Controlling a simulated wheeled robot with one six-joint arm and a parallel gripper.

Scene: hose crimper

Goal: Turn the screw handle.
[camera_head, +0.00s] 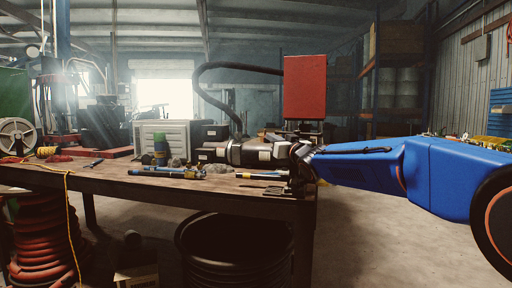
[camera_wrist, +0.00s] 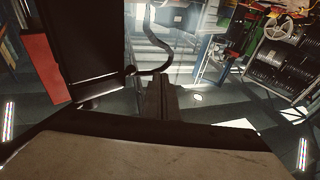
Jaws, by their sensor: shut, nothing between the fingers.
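I cannot pick out the screw handle for certain in either view. The crimping machine, with a red upright box (camera_head: 305,88) and a thick black hose (camera_head: 222,66), is at the right end of the workbench. My blue arm reaches in from the right and ends among dark parts in front of it. I cannot separate my gripper from these parts in the head view. A big dark box fills the upper left there, beside a red panel (camera_wrist: 45,70).

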